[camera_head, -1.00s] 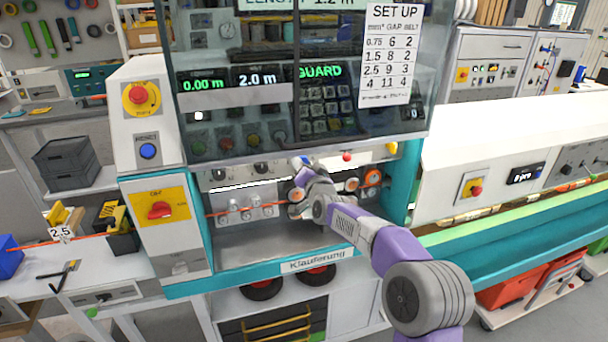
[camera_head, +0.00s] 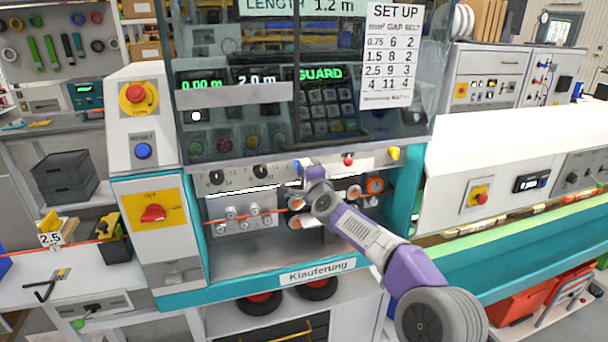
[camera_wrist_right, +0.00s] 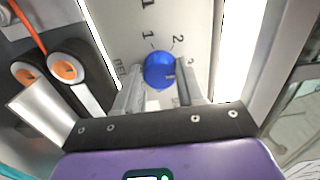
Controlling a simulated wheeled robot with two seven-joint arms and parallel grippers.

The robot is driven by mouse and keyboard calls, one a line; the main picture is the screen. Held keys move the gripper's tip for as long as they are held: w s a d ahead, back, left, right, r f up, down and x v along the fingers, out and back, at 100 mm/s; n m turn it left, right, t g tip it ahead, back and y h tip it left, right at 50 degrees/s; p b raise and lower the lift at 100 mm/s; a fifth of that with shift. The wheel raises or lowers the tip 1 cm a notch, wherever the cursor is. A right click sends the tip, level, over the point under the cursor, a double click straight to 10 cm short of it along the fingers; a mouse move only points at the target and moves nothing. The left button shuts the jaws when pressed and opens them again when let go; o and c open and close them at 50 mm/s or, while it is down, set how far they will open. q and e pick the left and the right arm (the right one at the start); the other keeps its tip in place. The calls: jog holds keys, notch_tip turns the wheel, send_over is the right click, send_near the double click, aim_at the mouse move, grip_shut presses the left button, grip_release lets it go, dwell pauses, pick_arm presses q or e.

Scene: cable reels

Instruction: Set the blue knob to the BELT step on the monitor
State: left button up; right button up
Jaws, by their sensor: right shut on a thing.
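The blue knob (camera_wrist_right: 159,70) is on a pale panel with the digits 1, 2 and 3 printed around it in the right wrist view. My right gripper (camera_wrist_right: 159,92) has a finger on each side of the knob and is shut on it. A small dark mark shows on the knob's right side, toward the 3; its exact setting is hard to tell. In the head view my right gripper (camera_head: 302,167) covers most of the knob. The SET UP chart (camera_head: 391,55) lists GAP and BELT steps; its 2.5 row reads 9 and 3. My left gripper is out of view.
Two black knobs (camera_head: 217,178) sit left of my gripper on the same panel. An orange cable (camera_head: 233,219) runs past white rollers below. A red button (camera_head: 348,160) and a yellow part (camera_head: 393,153) are to the right. A 2.5 tag (camera_head: 50,239) stands at left.

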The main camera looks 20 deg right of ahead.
jog(key=shift+r+m+b, duration=0.1)
jog(key=shift+m+b, duration=1.05)
jog(key=shift+m, duration=3.85)
jog(key=o, duration=1)
jog(key=shift+o, duration=0.2)
jog(key=s+b, duration=0.3)
jog(key=s, duration=0.4)
jog(key=shift+s+d, duration=0.2)
jog(key=shift+s, duration=0.1)
